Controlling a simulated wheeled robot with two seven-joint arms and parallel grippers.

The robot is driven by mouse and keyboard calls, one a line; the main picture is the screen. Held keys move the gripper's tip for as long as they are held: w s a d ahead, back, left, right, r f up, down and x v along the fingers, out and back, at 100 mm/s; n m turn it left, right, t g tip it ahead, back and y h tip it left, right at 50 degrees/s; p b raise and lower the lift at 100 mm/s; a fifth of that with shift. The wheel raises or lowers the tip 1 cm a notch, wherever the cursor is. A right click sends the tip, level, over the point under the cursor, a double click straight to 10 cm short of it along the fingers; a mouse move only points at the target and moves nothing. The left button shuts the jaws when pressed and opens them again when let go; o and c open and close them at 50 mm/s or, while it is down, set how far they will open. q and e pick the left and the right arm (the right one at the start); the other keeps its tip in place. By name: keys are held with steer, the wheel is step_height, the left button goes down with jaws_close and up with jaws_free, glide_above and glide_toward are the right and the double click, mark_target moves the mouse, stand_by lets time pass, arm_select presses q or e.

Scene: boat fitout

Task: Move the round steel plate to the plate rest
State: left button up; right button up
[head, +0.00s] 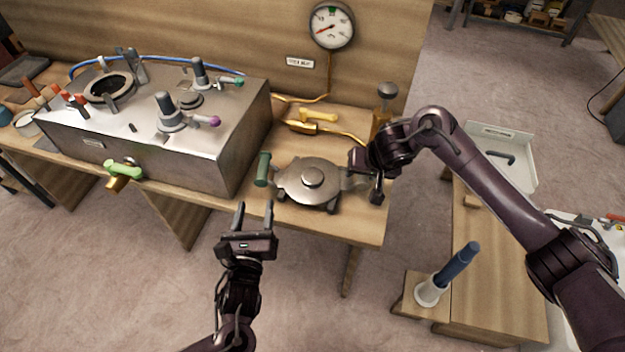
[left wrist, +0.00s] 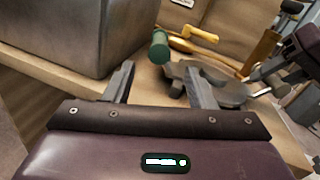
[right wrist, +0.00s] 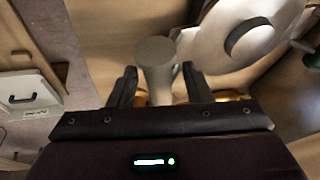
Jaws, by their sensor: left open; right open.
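The round steel plate (head: 295,188) lies flat on the wooden bench, with a round knob at its middle and a green upright handle (head: 264,168) at its left edge. In the right wrist view the plate (right wrist: 225,30) is at the upper right. My right gripper (head: 367,180) is open at the plate's right side. A grey cylinder (right wrist: 157,65) stands between its fingers; it looks like a handle, but its joint to the plate is unclear. My left gripper (head: 255,212) is open and empty, in front of the bench edge. I cannot tell which thing is the plate rest.
A steel box (head: 225,150) with fittings stands left of the plate.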

steer(key=v, duration=1.1)
steer(key=shift+r, duration=0.35)
steer(key=shift+s+d, duration=0.1)
